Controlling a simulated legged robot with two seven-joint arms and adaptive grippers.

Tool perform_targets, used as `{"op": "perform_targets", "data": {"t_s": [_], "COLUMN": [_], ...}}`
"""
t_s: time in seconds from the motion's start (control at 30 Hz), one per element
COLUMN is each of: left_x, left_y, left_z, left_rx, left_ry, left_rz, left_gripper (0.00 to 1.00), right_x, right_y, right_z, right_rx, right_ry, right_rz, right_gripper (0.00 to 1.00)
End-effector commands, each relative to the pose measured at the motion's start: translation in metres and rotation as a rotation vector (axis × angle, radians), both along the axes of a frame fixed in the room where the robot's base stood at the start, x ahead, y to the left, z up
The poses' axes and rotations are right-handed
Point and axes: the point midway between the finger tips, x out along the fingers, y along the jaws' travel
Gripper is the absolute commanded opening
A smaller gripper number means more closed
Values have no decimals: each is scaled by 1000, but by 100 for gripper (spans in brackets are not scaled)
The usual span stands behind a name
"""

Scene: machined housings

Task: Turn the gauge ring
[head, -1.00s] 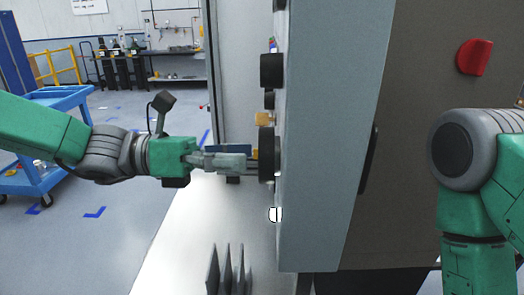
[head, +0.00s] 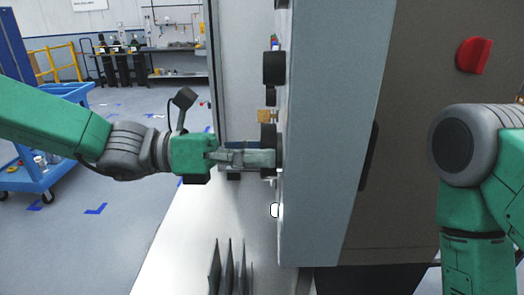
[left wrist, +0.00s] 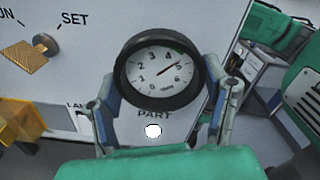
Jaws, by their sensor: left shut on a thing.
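The gauge ring (left wrist: 128,82) is a thick black ring around a white numbered dial (left wrist: 160,70) on the grey panel. In the head view the ring (head: 267,136) shows edge-on, standing out from the panel's left face. My left gripper (head: 262,158) reaches it from the left and is shut on it. In the left wrist view its two fingers sit on the left and right sides of the ring. The exact finger contact is partly hidden. My right arm stands at the right edge; its gripper is out of view.
A white button (head: 275,210) is below. Grey upright fins (head: 230,270) stand on the pale surface. A red knob (head: 473,55) is on the cabinet side.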

Motion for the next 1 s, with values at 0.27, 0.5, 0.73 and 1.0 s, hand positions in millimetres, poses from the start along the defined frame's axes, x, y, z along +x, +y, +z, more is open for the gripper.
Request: {"op": "perform_targets", "data": {"t_s": [0.27, 0.5, 0.73, 1.0], "left_x": [2, 2, 2, 2], "left_y": [0, 0, 0, 0], "left_z": [-3, -4, -3, -3], "left_rx": [0, 0, 2, 3], "left_ry": [-113, -283, -426, -519], "left_rz": [4, 5, 4, 4], "left_gripper": [40, 40, 40, 40], "right_x": [0, 0, 0, 0], "right_y": [0, 0, 0, 0], "right_z": [-11, -26, -38, -45], "right_rx": [0, 0, 0, 0], "right_ry": [0, 0, 0, 0], "right_rz": [0, 0, 0, 0], "right_gripper": [0, 0, 0, 0]}}
